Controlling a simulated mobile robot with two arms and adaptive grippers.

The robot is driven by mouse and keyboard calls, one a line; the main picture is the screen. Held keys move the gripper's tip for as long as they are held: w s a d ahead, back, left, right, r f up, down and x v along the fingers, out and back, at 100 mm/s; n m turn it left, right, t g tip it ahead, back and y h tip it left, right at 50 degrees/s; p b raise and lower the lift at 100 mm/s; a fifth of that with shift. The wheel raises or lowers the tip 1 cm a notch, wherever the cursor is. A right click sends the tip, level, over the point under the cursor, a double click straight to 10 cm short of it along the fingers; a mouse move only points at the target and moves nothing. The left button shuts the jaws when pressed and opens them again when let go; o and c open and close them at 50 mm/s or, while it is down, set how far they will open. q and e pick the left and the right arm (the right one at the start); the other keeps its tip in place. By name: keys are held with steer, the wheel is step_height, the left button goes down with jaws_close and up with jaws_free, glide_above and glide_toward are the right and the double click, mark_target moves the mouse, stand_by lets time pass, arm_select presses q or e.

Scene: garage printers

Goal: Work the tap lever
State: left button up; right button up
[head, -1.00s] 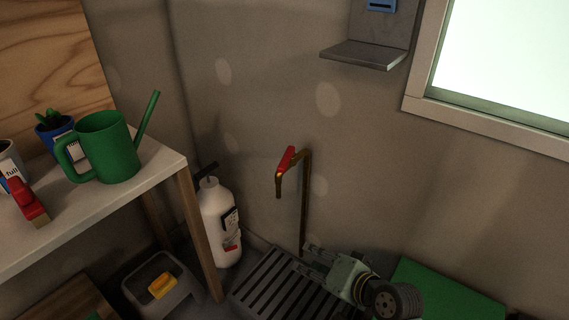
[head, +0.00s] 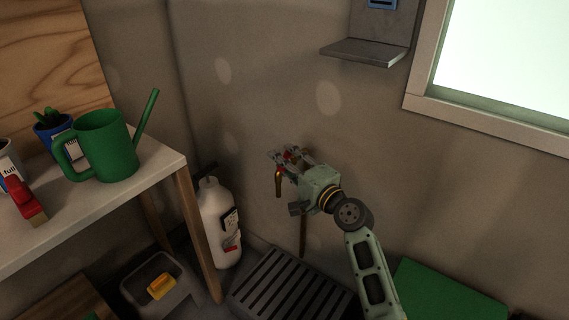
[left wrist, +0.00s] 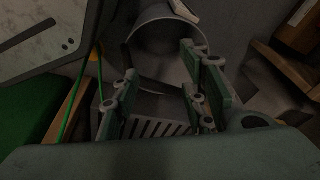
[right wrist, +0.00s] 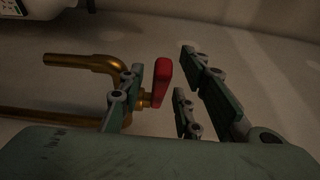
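The tap is a brass pipe standing against the wall; its spout (head: 278,184) shows in the head view beside my right gripper. In the right wrist view the brass pipe (right wrist: 85,61) bends toward the red lever (right wrist: 162,82). My right gripper (head: 283,155) is at the top of the tap, with its fingers around the lever. In the right wrist view the gripper (right wrist: 158,88) is open and the lever stands between its fingers, nearer the left one. My left gripper (left wrist: 160,92) is open and empty in the left wrist view; it is outside the head view.
A slatted grate (head: 290,285) lies on the floor below the tap. A white fire extinguisher (head: 219,220) stands left of it. A table (head: 110,215) with a green watering can (head: 108,147) is at left. A wall shelf (head: 362,55) is above right.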

steer(key=shift+w+a, duration=0.1)
steer(key=shift+w, duration=0.05)
steer(key=shift+c, duration=0.3)
jaws_close()
